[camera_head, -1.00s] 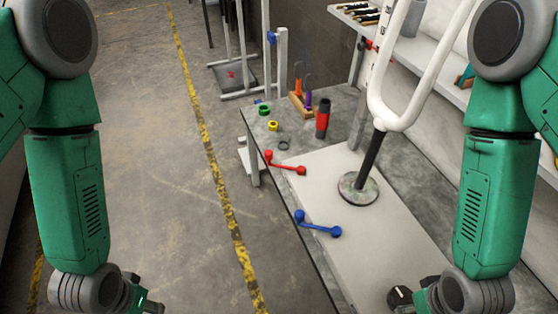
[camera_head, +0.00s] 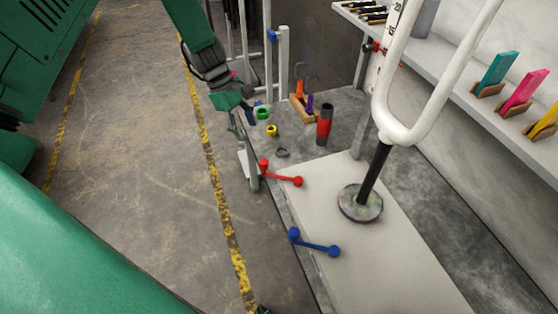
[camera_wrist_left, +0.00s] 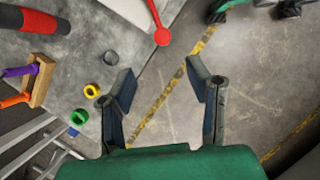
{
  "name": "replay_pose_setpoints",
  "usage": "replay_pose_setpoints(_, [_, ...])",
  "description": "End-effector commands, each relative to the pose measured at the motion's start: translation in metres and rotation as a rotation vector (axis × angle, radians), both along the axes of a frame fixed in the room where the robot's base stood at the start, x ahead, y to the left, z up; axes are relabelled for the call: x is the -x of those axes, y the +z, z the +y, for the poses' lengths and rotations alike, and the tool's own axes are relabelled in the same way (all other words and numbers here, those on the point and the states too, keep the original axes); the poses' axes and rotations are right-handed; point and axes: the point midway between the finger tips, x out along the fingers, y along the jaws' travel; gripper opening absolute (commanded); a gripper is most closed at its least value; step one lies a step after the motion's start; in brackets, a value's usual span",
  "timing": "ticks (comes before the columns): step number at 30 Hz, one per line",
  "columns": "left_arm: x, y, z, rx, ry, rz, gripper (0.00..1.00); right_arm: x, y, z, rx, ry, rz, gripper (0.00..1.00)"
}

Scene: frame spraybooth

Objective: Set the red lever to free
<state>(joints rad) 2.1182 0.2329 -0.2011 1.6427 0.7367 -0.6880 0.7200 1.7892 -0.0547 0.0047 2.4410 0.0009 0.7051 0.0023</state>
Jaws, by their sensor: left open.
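The red lever (camera_head: 281,176) lies along the table's left edge in the head view, one round end out at the edge and the other over the table. Its arm and one round end (camera_wrist_left: 161,37) show at the top of the left wrist view. My left gripper (camera_head: 241,122) is beyond the lever in the head view, beside the table's far left corner. It is open and empty, apart from the lever. In the left wrist view its two fingers (camera_wrist_left: 161,82) are spread over the floor. I do not clearly see my right gripper.
A blue lever (camera_head: 314,244) sits nearer on the same edge. Green (camera_head: 262,112) and yellow (camera_head: 272,130) rings, a red-black cylinder (camera_head: 324,126) and a wooden tool holder (camera_head: 299,108) stand on the table. A white tubular frame (camera_head: 399,132) rises over it. Floor to the left is clear.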

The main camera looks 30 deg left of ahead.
Motion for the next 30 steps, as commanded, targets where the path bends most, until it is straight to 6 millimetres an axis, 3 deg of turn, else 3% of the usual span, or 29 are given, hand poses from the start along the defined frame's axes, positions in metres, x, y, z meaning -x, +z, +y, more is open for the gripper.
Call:
replay_pose_setpoints(12, [-0.001, -0.08, -0.033, -0.004, -0.005, 0.006, 0.45, 0.0, -0.013, 0.0, 0.0, 0.0, -0.001, 0.46])
replay_pose_setpoints(18, [-0.002, -0.109, -0.044, -0.004, -0.006, 0.003, 0.45, 0.0, -0.016, 0.0, 0.0, 0.0, 0.0, 0.46])
replay_pose_setpoints(30, [-0.003, -0.122, -0.051, -0.003, -0.006, 0.002, 0.45, 0.0, -0.018, 0.0, 0.0, 0.0, 0.0, 0.46])
